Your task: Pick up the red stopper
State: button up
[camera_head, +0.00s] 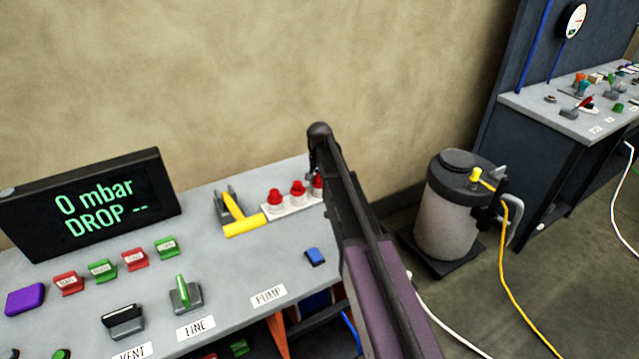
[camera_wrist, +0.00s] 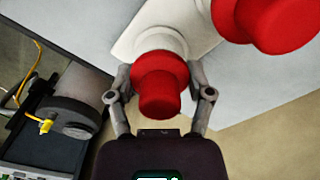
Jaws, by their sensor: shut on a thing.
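Several red stoppers stand in a row on a white holder (camera_head: 292,207) at the back right of the grey bench. In the head view one red stopper (camera_head: 275,199) is at the left, another (camera_head: 298,190) is in the middle, and the rightmost (camera_head: 318,184) is partly hidden by my arm. In the wrist view my gripper (camera_wrist: 160,88) is shut on one red stopper (camera_wrist: 159,80), with a finger on each side. That stopper still appears in line with its white base. A second red stopper (camera_wrist: 268,22) is beside it, outside the fingers.
A display (camera_head: 95,205) reads "0 mbar DROP --". Colored tags, a green lever (camera_head: 183,292) and a blue block (camera_head: 315,257) are on the bench. A tank (camera_head: 445,215) stands on the floor to the right.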

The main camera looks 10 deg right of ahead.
jog(key=shift+r, duration=0.15)
notch_tip(320, 180, up, 2)
jog(key=p, duration=0.2)
jog(key=shift+r+p, duration=0.15)
jog(key=shift+p, duration=0.25)
jog(key=s+d+r+p, duration=0.2)
jog(key=s, duration=1.3)
jog(key=shift+s+r, duration=0.15)
jog(key=shift+s, duration=0.25)
jog(key=shift+r, duration=0.15)
jog(key=shift+r+p, duration=1.35)
jog(key=shift+p, duration=0.25)
jog(key=shift+f, duration=0.1)
jog(key=shift+d, duration=0.1)
